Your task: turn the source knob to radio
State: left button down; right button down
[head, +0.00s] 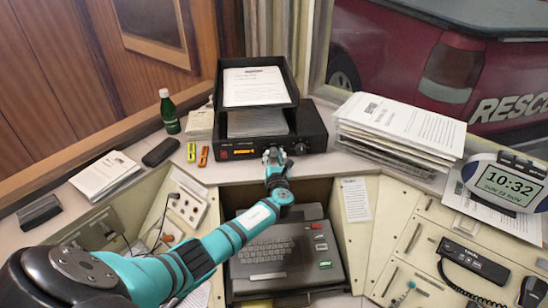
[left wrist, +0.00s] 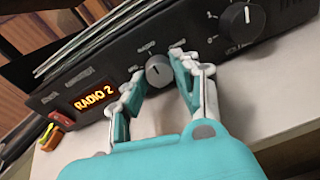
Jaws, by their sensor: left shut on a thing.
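The black amplifier (head: 313,127) stands on the ledge under a stacked paper tray. In the left wrist view its front panel (left wrist: 205,38) has an orange display (left wrist: 95,99) reading RADIO 2. My right gripper is not in view.
A larger volume knob (left wrist: 240,17) sits to the right of the source knob. A black paper tray (head: 285,101) rests on the amplifier. A green bottle (head: 169,114) and yellow and orange clips (head: 203,156) are to the left, a paper stack (head: 388,130) to the right.

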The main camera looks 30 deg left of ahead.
pick_arm(q)
jog(key=c, duration=1.3)
grip_release()
jog(key=shift+c, duration=0.2)
jog(key=shift+o, duration=0.4)
jog(key=v, duration=1.2)
